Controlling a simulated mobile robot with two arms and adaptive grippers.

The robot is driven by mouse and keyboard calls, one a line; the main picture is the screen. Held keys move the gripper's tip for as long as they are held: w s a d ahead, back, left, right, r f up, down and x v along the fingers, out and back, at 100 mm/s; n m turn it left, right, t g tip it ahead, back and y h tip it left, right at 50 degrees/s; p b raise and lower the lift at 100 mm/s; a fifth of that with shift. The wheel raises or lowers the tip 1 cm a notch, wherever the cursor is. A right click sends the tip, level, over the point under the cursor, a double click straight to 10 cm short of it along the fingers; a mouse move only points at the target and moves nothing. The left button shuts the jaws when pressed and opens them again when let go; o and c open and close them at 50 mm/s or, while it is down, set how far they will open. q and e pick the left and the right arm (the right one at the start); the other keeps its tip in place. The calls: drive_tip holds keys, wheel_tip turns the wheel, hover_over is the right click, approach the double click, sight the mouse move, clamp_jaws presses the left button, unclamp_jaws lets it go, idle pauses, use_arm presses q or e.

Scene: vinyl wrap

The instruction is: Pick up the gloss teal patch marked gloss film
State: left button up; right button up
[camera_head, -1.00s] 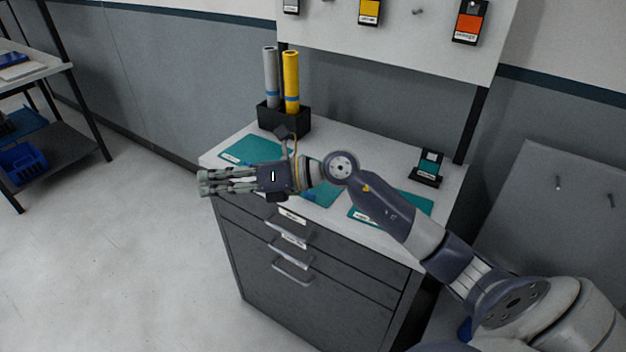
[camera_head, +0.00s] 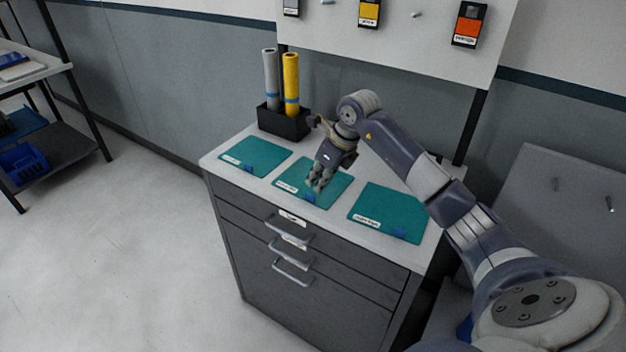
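Three teal patches lie flat on the light cabinet top (camera_head: 392,246), each with a small white label and a blue tab at its front edge. They are the left patch (camera_head: 262,152), the middle patch (camera_head: 338,189) and the right patch (camera_head: 388,208). The label print is too small to read surely, so I cannot tell which one is marked gloss film. My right gripper (camera_head: 316,186) points down over the middle patch and covers part of it. Its fingers look close together near the patch; whether they touch it or are shut is unclear. My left gripper is out of view.
A black holder (camera_head: 283,124) with a grey roll (camera_head: 270,78) and a yellow roll (camera_head: 291,80) stands at the back left of the top. Drawer handles (camera_head: 290,229) stick out in front. Sample cards, including an orange one (camera_head: 467,25), hang on the board behind.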

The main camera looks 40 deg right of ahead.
sight(308, 194)
drive_tip(key=p+x, duration=0.1)
drive_tip(key=x, duration=0.1)
drive_tip(key=p+x, duration=0.1)
drive_tip(key=x, duration=0.2)
drive_tip(key=shift+w+a, duration=0.15)
drive_tip(key=shift+a, duration=0.1)
drive_tip(key=shift+f, duration=0.3)
clamp_jaws()
